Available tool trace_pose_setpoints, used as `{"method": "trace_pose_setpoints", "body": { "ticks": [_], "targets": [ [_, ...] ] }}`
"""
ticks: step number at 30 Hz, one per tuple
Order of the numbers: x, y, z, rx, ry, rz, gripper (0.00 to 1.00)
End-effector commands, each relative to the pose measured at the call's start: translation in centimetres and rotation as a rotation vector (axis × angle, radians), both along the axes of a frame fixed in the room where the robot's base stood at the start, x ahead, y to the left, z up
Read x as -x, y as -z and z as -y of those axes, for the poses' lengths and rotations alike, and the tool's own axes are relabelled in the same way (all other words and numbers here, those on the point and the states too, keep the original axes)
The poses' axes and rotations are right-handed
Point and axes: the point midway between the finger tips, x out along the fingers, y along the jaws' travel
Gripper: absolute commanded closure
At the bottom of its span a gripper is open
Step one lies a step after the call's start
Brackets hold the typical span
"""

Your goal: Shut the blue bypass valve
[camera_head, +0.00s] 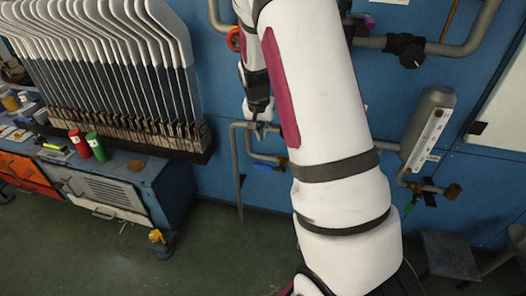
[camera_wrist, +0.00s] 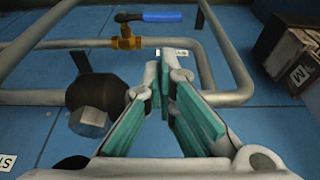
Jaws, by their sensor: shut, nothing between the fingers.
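The blue bypass valve has a blue lever handle (camera_wrist: 162,16) on a brass body (camera_wrist: 127,41) in a grey pipe. In the wrist view the lever lies roughly parallel to that pipe. In the head view the blue lever (camera_head: 265,167) sits low on the wall, left of my arm. My gripper (camera_wrist: 167,75) is shut and empty, its teal finger pads meeting towards the tips. The valve is apart from the fingers, beyond them and up-left in the wrist view. In the head view my gripper (camera_head: 262,129) is above the lever, partly hidden by my arm.
Grey pipes (camera_wrist: 225,60) run around the valve, and a dark fitting with a hex end (camera_wrist: 90,120) is left of my fingers. A rack of sock boards (camera_head: 110,75) stands left above a blue cabinet (camera_head: 140,200). A grey cylinder (camera_head: 428,125) hangs right.

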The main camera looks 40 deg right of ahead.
Motion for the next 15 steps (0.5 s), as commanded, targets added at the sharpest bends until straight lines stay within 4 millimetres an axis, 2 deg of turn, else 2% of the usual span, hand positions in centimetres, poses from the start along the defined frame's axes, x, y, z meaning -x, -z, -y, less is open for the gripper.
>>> {"method": "trace_pose_setpoints", "body": {
  "ticks": [5,15],
  "targets": [
    [-0.3,2.3,0.4,-0.002,0.001,-0.004,1.0],
    [-1.4,8.8,2.0,-0.002,0.001,-0.004,1.0]
  ]
}}
